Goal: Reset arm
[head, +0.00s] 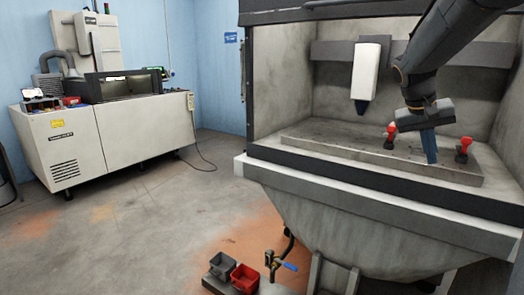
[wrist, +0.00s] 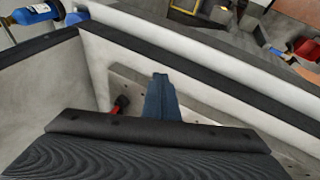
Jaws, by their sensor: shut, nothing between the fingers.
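My gripper (head: 430,146) hangs from my dark arm at the right of the head view, inside the open front of the grey bench cabinet. Its blue fingers are shut and empty, pointing down between two red-topped clamps. One clamp (head: 390,134) stands left of the fingers and the other (head: 464,148) stands right of them, both on the grey work plate (head: 350,158). In the wrist view the shut fingers (wrist: 160,95) show in the middle, with one red-topped clamp (wrist: 121,104) to their left. Whether the fingertips touch the plate cannot be told.
A white unit with a dark blue tip (head: 367,70) hangs at the cabinet's back wall. The cabinet's front ledge (head: 350,178) borders the work space. A grey bin (head: 222,265) and a red bin (head: 245,278) sit low in front. A white machine (head: 120,135) stands left, with open floor between.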

